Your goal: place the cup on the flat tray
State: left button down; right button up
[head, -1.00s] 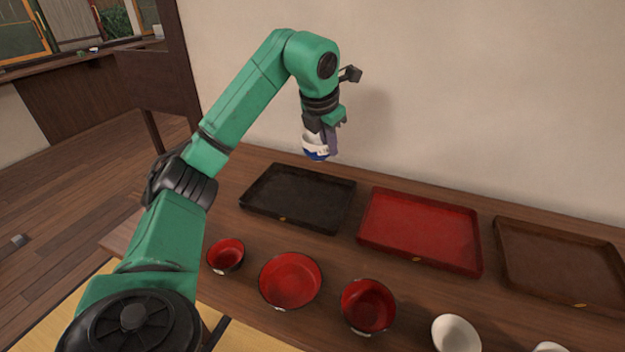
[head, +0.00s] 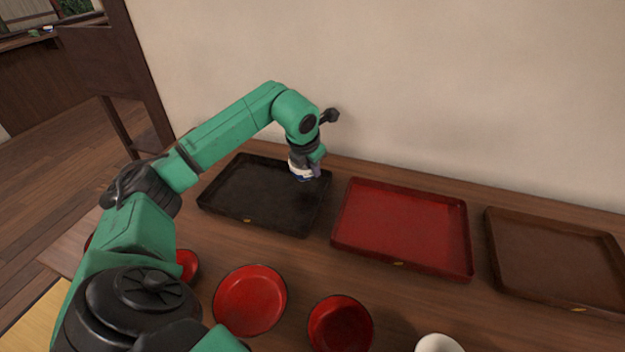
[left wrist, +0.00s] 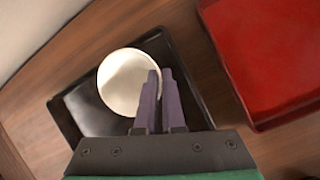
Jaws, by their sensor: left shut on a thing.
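The cup (left wrist: 122,84) is white inside and shows from above in the left wrist view. My left gripper (left wrist: 162,88) is shut on the cup's wall, with one finger inside the rim. The cup is low over the tray; I cannot tell whether its base touches it. The black tray also shows in the left wrist view (left wrist: 84,112). My right gripper is not in view.
A red tray (head: 400,228) and a brown tray (head: 555,258) lie to the right on the wooden table. Red bowls (head: 249,300) and a white vessel (head: 438,343) stand along the front. A wall (head: 400,80) rises behind the table.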

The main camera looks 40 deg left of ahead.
pick_arm(q)
jog(key=shift+f, duration=1.95)
jog(key=c, duration=1)
grip_release()
jog(key=shift+r, duration=0.1)
jog(key=v, duration=1.2)
jog(key=shift+r, duration=0.1)
